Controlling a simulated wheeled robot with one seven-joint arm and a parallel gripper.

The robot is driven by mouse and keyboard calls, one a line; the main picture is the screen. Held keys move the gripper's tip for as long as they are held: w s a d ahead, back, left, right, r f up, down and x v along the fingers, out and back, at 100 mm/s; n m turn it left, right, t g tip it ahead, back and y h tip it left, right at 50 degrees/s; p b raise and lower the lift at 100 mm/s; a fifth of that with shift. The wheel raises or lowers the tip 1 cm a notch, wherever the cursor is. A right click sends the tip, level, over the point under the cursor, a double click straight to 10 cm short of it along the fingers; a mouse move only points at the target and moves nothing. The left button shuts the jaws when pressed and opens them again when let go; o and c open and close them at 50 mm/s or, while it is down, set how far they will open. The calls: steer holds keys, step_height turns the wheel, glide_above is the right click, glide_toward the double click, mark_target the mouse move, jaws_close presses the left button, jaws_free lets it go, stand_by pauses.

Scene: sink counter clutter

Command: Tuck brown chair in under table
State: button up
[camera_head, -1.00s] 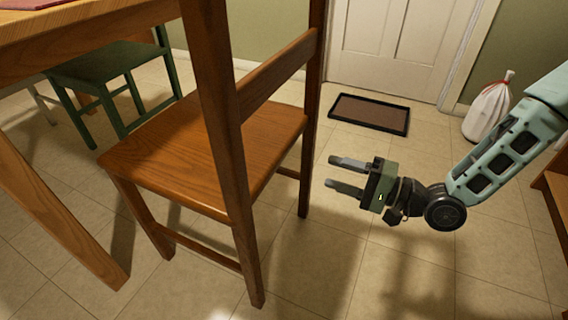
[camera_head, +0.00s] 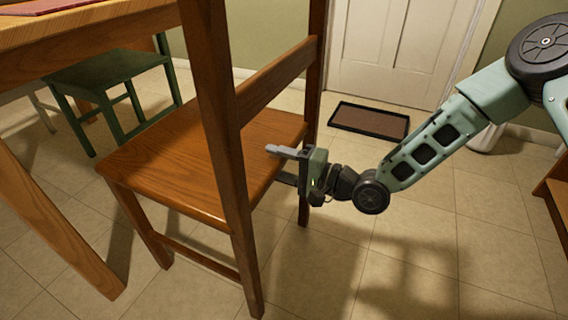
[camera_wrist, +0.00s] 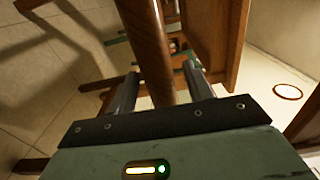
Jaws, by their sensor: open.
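The brown chair (camera_head: 255,128) stands upright, its back toward me and its seat facing the wooden table (camera_head: 100,38) at the left. The seat's far left part is near the table's edge and leg. My gripper (camera_head: 277,166) is open, at the right side of the chair by the seat's right edge, between the two back posts in the picture. In the wrist view, a brown chair bar (camera_wrist: 148,45) runs between my two open fingers (camera_wrist: 160,85). I cannot tell whether they touch it.
A green chair (camera_head: 105,72) stands at the left behind the brown one. A dark doormat (camera_head: 370,118) lies before the white door (camera_head: 410,45). A white bag (camera_head: 484,140) is mostly hidden behind my arm. Tiled floor right of the chair is clear.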

jaws_close()
stand_by(1.3)
